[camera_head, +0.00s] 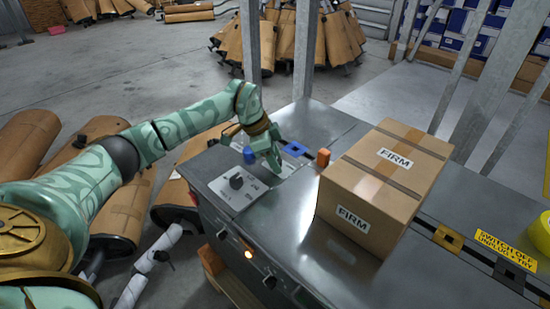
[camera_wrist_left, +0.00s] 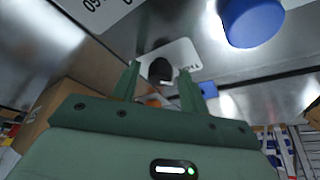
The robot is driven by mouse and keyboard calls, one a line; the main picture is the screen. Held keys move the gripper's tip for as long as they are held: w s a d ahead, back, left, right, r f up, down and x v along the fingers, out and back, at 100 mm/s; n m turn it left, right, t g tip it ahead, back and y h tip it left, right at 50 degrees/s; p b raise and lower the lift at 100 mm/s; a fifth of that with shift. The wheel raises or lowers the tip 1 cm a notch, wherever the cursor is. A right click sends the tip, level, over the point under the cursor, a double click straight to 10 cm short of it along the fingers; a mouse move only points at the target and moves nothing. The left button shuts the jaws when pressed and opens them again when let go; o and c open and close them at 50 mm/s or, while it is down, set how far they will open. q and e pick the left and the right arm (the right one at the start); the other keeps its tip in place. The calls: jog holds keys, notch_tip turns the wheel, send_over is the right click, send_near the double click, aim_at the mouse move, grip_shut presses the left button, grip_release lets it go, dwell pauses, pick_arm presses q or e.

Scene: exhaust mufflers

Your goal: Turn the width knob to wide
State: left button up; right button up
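My left gripper (camera_head: 272,163) is over the far end of the metal machine top, above a pale labelled plate. In the left wrist view its two green fingers (camera_wrist_left: 161,88) are apart, with a dark knob (camera_wrist_left: 160,70) on a white plate (camera_wrist_left: 178,54) showing between and beyond the tips. I cannot tell whether they touch it. In the head view the gripper hides that knob. Another black knob (camera_head: 236,182) sits on a nearer plate (camera_head: 225,195). No label can be clearly read as width. My right gripper is not in view.
A blue cylinder (camera_head: 249,155) stands close beside the left gripper, also in the wrist view (camera_wrist_left: 253,22). A blue square piece (camera_head: 294,149) and an orange post (camera_head: 323,157) are to the right. A FIRM carton (camera_head: 385,185) fills the machine's middle. Metal uprights (camera_head: 304,50) rise behind.

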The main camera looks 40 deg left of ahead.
pick_arm(q)
jog(key=c, duration=0.7)
jog(key=shift+c, duration=0.2)
